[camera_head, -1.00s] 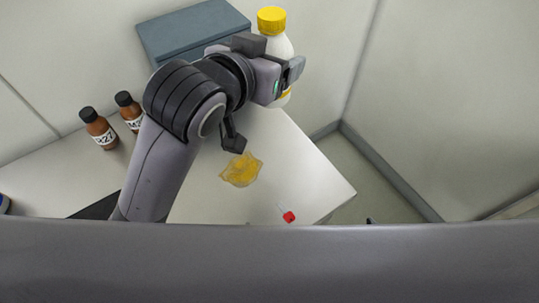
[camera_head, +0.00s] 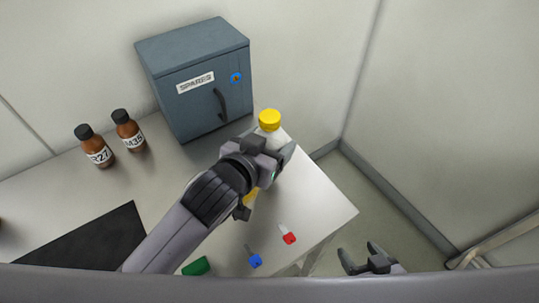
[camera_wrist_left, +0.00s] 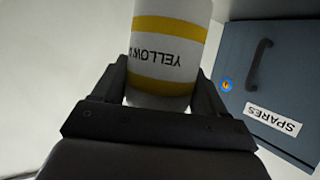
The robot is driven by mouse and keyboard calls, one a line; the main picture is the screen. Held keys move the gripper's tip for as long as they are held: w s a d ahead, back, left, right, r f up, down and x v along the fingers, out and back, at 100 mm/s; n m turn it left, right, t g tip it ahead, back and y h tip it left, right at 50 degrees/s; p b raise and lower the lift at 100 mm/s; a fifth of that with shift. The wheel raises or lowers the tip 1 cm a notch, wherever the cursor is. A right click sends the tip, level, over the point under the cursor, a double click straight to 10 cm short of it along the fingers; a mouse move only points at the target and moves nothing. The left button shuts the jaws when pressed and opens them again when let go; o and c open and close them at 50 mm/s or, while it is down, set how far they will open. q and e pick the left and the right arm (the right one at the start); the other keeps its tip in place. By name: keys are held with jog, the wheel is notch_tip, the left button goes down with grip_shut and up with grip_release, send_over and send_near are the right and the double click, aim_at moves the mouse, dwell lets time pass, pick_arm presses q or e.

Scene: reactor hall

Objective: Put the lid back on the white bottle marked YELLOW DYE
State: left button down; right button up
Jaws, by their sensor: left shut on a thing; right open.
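The white bottle with yellow bands (camera_wrist_left: 170,45) fills the middle of the left wrist view, "YELLOW" readable upside down on its label. My left gripper (camera_head: 275,155) is shut on the bottle, with its fingers on either side. In the head view the yellow lid (camera_head: 270,119) sits at the top of the bottle, above the gripper; whether it is fully tight I cannot tell. The gripper hides most of the bottle's lower part, and whether its base touches the table is unclear. My right gripper (camera_head: 370,258) is open and empty, off the table's right edge.
A blue-grey SPARES cabinet (camera_head: 205,115) stands behind the bottle. Two brown bottles, R27 (camera_head: 97,150) and M35 (camera_head: 128,132), stand at the left. A red-capped item (camera_head: 288,236), blue item (camera_head: 255,261), green item (camera_head: 196,266) and black mat (camera_head: 85,245) lie nearer.

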pick_arm(q)
jog(key=shift+f+b, duration=0.3)
jog(key=shift+f, duration=1.75)
jog(key=shift+f, duration=0.1)
jog(key=shift+c, duration=0.2)
grip_release()
jog(key=shift+f, duration=0.1)
